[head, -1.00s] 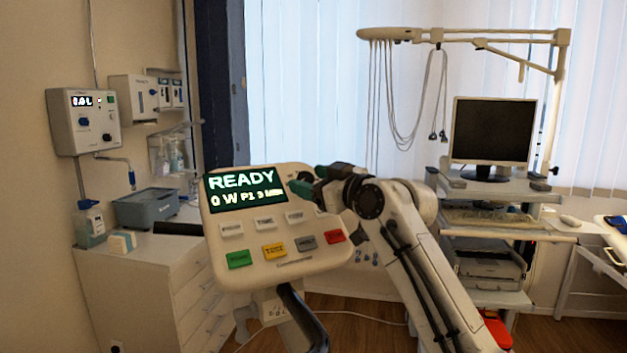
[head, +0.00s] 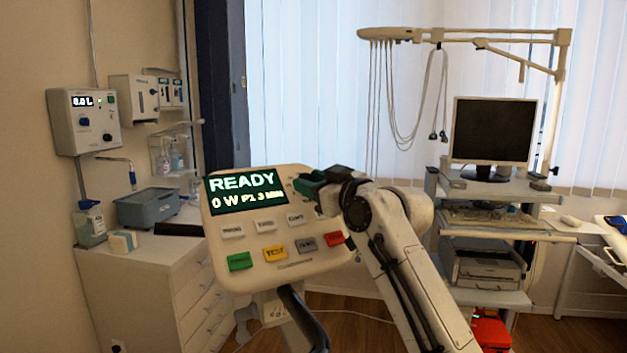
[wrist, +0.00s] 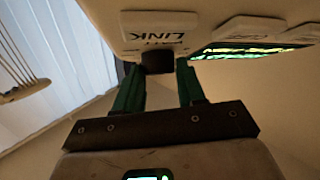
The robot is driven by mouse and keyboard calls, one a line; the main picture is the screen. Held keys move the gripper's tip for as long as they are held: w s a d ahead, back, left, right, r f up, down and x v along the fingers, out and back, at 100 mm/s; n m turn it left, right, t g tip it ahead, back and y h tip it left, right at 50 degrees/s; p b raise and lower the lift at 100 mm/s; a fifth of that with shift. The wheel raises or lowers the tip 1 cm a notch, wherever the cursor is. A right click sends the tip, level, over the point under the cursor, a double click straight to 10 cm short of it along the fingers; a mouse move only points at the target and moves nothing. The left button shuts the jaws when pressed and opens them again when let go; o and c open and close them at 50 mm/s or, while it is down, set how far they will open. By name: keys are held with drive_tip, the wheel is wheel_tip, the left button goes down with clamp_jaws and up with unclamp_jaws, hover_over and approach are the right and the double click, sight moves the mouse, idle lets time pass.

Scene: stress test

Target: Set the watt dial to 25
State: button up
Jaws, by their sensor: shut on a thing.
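The console (head: 216,256) has a screen (head: 241,193) that reads READY and 0 W, with smaller text I read as P1 and 3 min. The watt dial (wrist: 158,61) shows in the wrist view as a dark knob between my green fingers, beside a key marked LINK. My gripper (head: 304,187) is at the upper right of the console face, and in the wrist view my gripper (wrist: 157,70) is shut on the dial. In the head view the dial is hidden behind my gripper, and I cannot read its pointer.
White keys and a green key (head: 240,261), a yellow key (head: 275,252), a grey key (head: 306,244) and a red key (head: 334,238) lie below the screen. A computer cart (head: 487,248) stands at right. A white cabinet (head: 150,290) stands at left.

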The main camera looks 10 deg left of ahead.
drive_tip(key=m+t+h+p, duration=0.1)
drive_tip(key=m, duration=0.1)
drive_tip(key=shift+s+a+r+m+t+h+p, duration=0.1)
drive_tip(key=shift+s+a+m+t+h+p, duration=0.15)
drive_tip(key=shift+m+t+h+p, duration=0.15)
drive_tip(key=m+t+h+p, duration=0.1)
drive_tip(key=m+h, duration=0.1)
drive_tip(key=m, duration=0.1)
drive_tip(key=shift+a, duration=0.15)
drive_tip(key=shift+m+t+h+b, duration=0.4)
drive_tip(key=shift+m+t+h, duration=0.5)
drive_tip(key=shift+m+h, duration=1.1)
drive_tip(key=shift+m, duration=0.1)
drive_tip(key=o, duration=1)
drive_tip(key=shift+o, duration=0.2)
drive_tip(key=shift+s, duration=0.2)
drive_tip(key=b+v, duration=0.3)
drive_tip(key=v, duration=0.7)
drive_tip(key=shift+s+f, duration=0.2)
